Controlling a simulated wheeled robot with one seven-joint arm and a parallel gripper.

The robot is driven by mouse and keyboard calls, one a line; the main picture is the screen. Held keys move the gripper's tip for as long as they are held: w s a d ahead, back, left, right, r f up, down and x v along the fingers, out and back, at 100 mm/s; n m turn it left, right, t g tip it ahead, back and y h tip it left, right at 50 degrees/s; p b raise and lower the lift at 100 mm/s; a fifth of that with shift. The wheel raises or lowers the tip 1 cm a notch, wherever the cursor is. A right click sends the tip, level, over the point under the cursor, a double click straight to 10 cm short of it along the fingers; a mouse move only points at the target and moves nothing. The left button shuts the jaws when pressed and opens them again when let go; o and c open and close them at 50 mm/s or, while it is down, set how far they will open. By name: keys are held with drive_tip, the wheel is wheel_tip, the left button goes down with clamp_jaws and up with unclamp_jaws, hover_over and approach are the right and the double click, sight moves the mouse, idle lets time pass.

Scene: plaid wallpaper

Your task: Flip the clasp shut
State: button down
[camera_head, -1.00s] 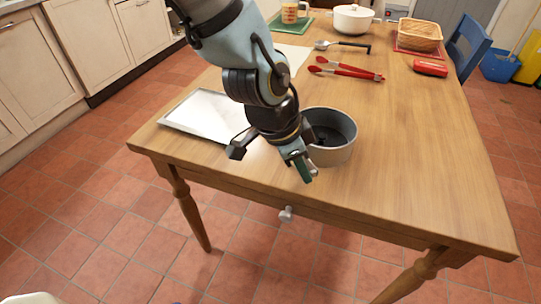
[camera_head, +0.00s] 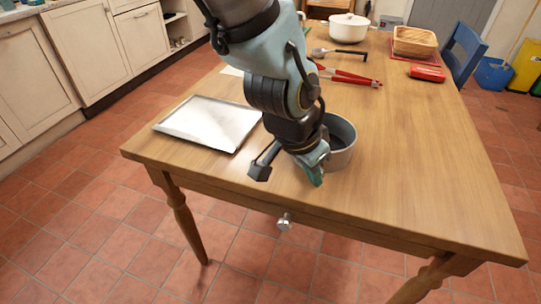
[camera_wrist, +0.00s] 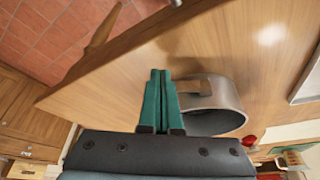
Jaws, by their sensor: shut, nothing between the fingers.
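A round grey metal pan (camera_head: 343,158) stands on the wooden table near its front edge, mostly behind my gripper (camera_head: 316,178). It also shows in the wrist view (camera_wrist: 232,97), just right of the fingers. A small flat piece, perhaps the clasp (camera_wrist: 192,87), is on the pan's side next to the green fingertips. I cannot tell whether it is open or closed, or whether the fingers touch it. My gripper, also seen in the wrist view (camera_wrist: 159,78), is shut and empty, pointing down beside the pan's near side.
A pale rectangular tray (camera_head: 208,122) lies left of the pan. Red tongs (camera_head: 350,77), a red item (camera_head: 427,74), a basket (camera_head: 415,41) and a white pot (camera_head: 349,27) lie farther back. The table's right front is clear. A drawer knob (camera_head: 284,221) juts below the front edge.

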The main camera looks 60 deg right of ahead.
drive_tip(key=shift+w+d, duration=0.1)
drive_tip(key=shift+w, duration=0.05)
drive_tip(key=shift+w+d, duration=0.4)
drive_tip(key=shift+d, duration=0.1)
drive_tip(key=shift+a, duration=0.15)
